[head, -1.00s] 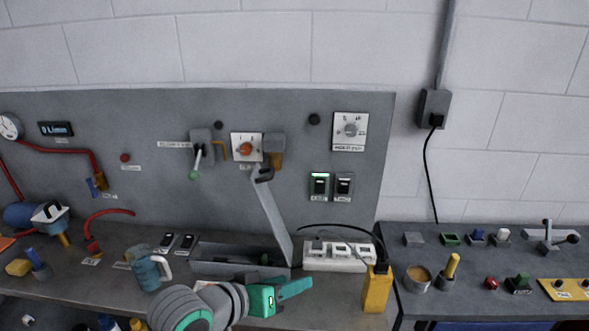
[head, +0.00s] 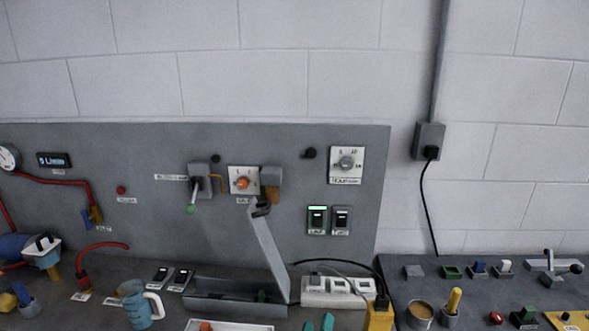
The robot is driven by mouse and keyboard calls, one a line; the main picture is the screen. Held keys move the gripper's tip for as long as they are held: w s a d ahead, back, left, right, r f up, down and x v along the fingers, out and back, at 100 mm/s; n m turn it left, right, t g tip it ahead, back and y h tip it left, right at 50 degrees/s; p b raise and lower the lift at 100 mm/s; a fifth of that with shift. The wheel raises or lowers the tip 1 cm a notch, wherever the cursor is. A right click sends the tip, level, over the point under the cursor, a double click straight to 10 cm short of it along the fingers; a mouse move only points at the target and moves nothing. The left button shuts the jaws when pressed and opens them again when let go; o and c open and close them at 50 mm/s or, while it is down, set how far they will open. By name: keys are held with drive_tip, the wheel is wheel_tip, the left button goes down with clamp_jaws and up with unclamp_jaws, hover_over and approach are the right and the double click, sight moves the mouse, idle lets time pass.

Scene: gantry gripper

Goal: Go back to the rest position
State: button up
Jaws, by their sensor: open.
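My gripper (head: 318,323) shows only as two teal fingertips at the bottom edge of the head view. The tips stand apart, with nothing seen between them. They are in front of the white power strip (head: 340,291) and right of a white-rimmed tray (head: 250,326). The rest of my gripper and my arm are below the picture.
Behind the tips is an open grey box (head: 220,302) with its lid (head: 268,250) raised. A blue mug (head: 138,308) stands left, and a yellow block (head: 379,318) stands right. A grey panel (head: 120,150) with switches and a dial rises behind.

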drive_tip(key=s+a+f+n+g+y, duration=0.15)
drive_tip(key=s+f+y, duration=0.45)
drive_tip(key=s+f, duration=1.05)
drive_tip(key=s+a+m, duration=0.1)
drive_tip(key=s+m, duration=0.3)
drive_tip(key=s, duration=0.5)
drive_tip(key=s+a+f+m+g, duration=0.1)
drive_tip(key=s+m, duration=0.3)
drive_tip(key=s, duration=0.6)
drive_tip(key=shift+a+f+h, duration=0.25)
drive_tip(key=shift+a+h, duration=0.15)
drive_tip(key=shift+a, duration=0.25)
